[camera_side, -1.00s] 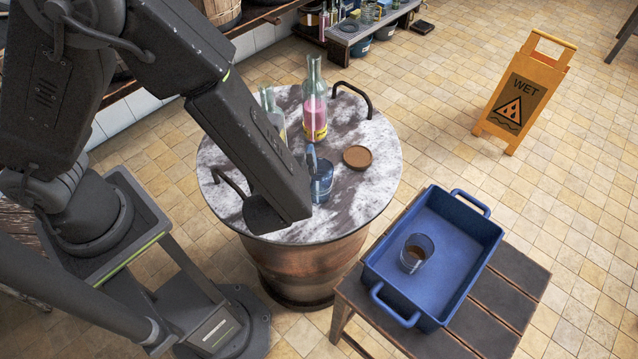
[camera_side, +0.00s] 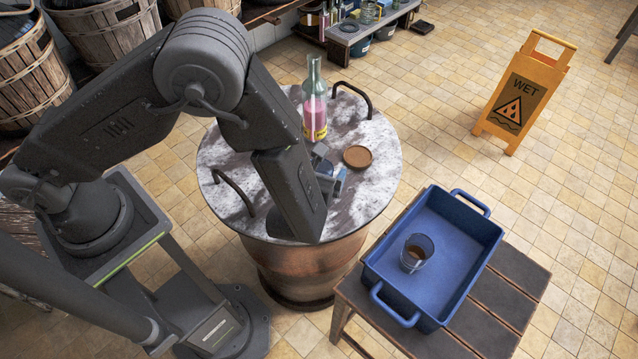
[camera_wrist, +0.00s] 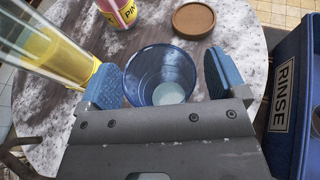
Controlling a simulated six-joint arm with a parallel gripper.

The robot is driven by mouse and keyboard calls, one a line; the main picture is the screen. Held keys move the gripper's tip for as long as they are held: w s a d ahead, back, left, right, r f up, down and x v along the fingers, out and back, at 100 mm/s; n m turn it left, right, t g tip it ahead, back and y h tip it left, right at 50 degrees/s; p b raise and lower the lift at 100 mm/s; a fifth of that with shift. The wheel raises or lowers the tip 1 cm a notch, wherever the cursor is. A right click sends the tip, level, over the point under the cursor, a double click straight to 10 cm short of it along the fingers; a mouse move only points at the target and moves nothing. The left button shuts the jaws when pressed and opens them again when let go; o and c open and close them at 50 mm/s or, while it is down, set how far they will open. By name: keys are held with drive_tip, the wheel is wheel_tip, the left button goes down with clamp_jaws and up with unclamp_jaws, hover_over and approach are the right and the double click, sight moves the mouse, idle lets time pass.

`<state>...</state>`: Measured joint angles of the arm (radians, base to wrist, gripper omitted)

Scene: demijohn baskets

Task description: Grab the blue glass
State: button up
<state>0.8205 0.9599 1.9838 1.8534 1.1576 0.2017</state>
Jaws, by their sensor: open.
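The blue glass (camera_wrist: 160,76) stands on the marble-topped barrel table (camera_side: 225,190), and in the wrist view I look down into its open mouth. My gripper (camera_wrist: 163,85) is open, with one blue finger pad on each side of the glass. The left pad is very close to the glass's lower left side; a small gap shows on the right. I cannot tell whether either pad touches it. In the side view my gripper (camera_side: 330,172) is at the table top, and my arm and fingers mostly hide the glass there.
A bottle with pink liquid (camera_side: 315,105) and a brown coaster (camera_side: 357,157) stand behind the glass. A blue RINSE bin (camera_side: 450,235) holding a glass with brown liquid (camera_side: 416,252) is at right.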

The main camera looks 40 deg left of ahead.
drive_tip(key=c, duration=1.1)
drive_tip(key=shift+r, duration=0.1)
wheel_tip(320, 180, up, 10)
drive_tip(key=shift+f, duration=0.1)
idle(0.4)
